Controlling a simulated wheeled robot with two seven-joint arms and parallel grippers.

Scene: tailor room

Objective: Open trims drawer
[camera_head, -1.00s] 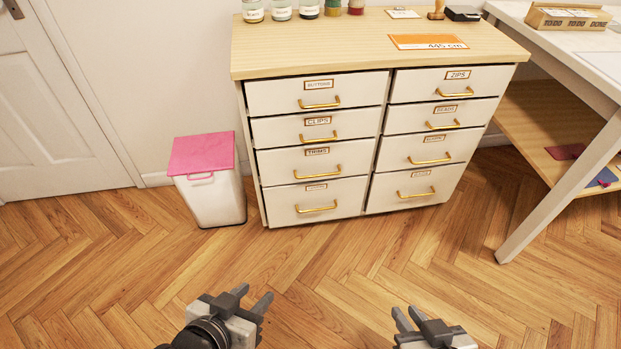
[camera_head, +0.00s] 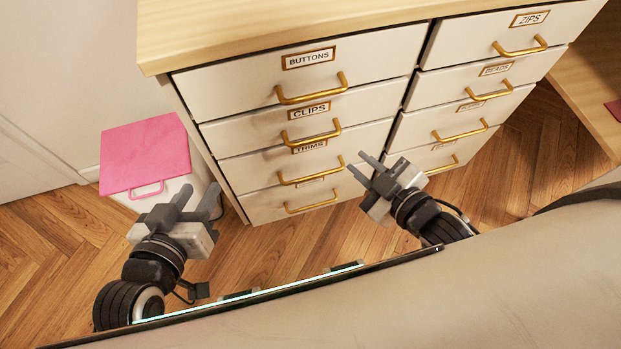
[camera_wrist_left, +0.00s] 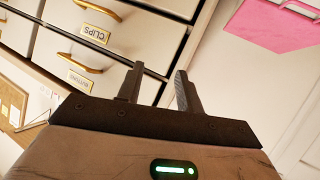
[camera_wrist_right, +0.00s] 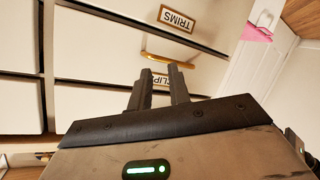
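The TRIMS drawer (camera_head: 250,180) is the third drawer down in the cabinet's left column, and it is shut. Its brass handle (camera_head: 310,176) shows in the head view; its label (camera_head: 310,147) is partly hidden behind the CLIPS handle. The TRIMS label (camera_wrist_right: 177,20) appears upside down in the right wrist view. My right gripper (camera_head: 365,168) is open and empty, just right of the TRIMS handle in the head view; no contact shows. My left gripper (camera_head: 199,195) is open and empty, left of the drawers and in front of the pink-lidded bin.
The pink-lidded bin (camera_head: 145,155) stands left of the cabinet. BUTTONS (camera_head: 230,85) and CLIPS (camera_head: 240,130) drawers sit above TRIMS, both shut. The right column, with ZIPS (camera_head: 480,35) on top, is also shut. The wooden top (camera_head: 250,25) overhangs the drawers.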

